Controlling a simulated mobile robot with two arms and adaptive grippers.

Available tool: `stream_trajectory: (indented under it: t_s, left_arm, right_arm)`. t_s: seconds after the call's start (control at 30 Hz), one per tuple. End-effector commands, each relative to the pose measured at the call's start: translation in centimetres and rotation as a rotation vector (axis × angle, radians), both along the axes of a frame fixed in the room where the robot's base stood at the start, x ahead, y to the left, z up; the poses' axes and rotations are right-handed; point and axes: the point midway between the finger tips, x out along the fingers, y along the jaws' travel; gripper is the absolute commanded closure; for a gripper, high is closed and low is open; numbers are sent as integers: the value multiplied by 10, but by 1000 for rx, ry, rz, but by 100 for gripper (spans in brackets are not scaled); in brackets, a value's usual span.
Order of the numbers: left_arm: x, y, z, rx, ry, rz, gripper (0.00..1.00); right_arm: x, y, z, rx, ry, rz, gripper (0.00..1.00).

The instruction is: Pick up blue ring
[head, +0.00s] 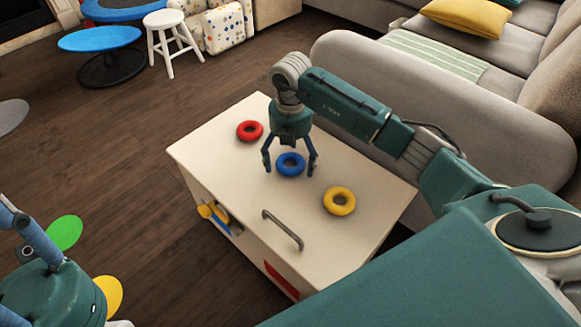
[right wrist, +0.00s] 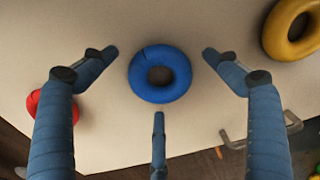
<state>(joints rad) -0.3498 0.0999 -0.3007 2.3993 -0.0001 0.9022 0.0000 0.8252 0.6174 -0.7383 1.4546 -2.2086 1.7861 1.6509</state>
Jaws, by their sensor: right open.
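The blue ring (head: 288,173) lies flat on top of the cream cabinet (head: 228,160), between a red ring and a yellow ring. My right gripper (head: 290,168) points down over it, open, with fingers on either side of the ring. In the right wrist view the blue ring (right wrist: 160,96) is centred between the spread fingers (right wrist: 161,55), with a gap to each side finger; a third finger points at it from below. Nothing is held. Part of my left gripper (head: 35,240) shows at the lower left; its opening is not clear.
The red ring (head: 243,136) and the yellow ring (head: 340,209) lie on the same top. A grey bar handle (head: 284,231) stands near its front edge. A grey sofa (head: 430,100) is close behind on the right.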

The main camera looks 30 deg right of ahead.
Motion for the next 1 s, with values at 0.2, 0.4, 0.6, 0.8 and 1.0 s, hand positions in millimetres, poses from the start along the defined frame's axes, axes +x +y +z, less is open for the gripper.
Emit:
stream_trajectory:
  t_s: [0.2, 0.4, 0.6, 0.8, 1.0]
  left_arm:
    - [0, 0, -1, 0, 1, 0, 62]
    - [0, 0, -1, 1, 2, 0, 62]
    - [0, 0, -1, 1, 2, 0, 62]
    - [0, 0, -1, 1, 3, 0, 62]
    - [1, 0, 2, 1, 3, 0, 62]
  right_arm:
    - [0, 0, -2, 0, -1, 0, 12]
    - [0, 0, -2, 0, -1, 0, 38]
    - [0, 0, -2, 0, 0, 0, 61]
    - [0, 0, -2, 0, -1, 0, 61]
    - [0, 0, 4, 0, -1, 0, 61]
